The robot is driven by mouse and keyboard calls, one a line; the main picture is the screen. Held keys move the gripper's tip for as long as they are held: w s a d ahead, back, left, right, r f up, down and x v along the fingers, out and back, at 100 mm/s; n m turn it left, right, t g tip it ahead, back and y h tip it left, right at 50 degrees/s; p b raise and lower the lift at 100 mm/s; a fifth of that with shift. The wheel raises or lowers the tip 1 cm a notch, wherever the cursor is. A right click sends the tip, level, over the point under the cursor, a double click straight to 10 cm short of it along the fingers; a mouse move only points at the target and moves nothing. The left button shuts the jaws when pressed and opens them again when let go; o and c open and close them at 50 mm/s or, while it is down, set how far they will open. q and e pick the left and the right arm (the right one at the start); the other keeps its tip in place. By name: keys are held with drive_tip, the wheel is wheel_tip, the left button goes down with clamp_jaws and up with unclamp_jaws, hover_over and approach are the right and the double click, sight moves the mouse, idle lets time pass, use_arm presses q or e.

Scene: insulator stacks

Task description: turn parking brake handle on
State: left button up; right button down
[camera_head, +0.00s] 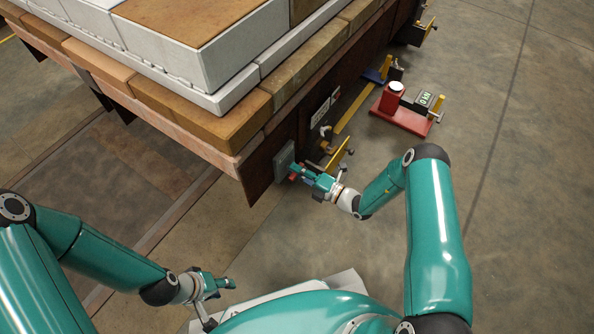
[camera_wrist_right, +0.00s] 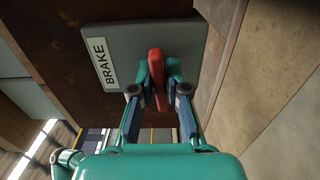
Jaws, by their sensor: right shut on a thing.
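The red parking brake handle (camera_wrist_right: 157,62) is on a grey plate (camera_wrist_right: 130,45) with a white "BRAKE" label (camera_wrist_right: 103,64), seen in the right wrist view. My right gripper (camera_wrist_right: 158,80) is shut on the handle, with one finger on each side. The handle points roughly up and down in that view, its upper end close to the plate. In the head view the plate (camera_head: 284,160) is on the side of the loaded wagon, and my right gripper (camera_head: 297,172) reaches it and mostly hides the handle. My left gripper (camera_head: 228,283) is low and away from the wagon; its finger opening is unclear.
The wagon (camera_head: 190,135) carries tan blocks and white-grey crates. Yellow levers (camera_head: 340,152) stick out beside my right gripper. A red and black device (camera_head: 403,112) stands on the floor at right. Open concrete floor (camera_head: 520,200) lies further right.

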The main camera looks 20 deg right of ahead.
drive_tip(key=shift+d+f, duration=0.2)
drive_tip(key=c, duration=1.4)
unclamp_jaws()
drive_tip(key=shift+o, duration=1)
drive_tip(key=shift+a, duration=0.15)
drive_tip(key=shift+r, duration=0.1)
drive_tip(key=shift+s, duration=0.1)
drive_tip(key=v, duration=1.2)
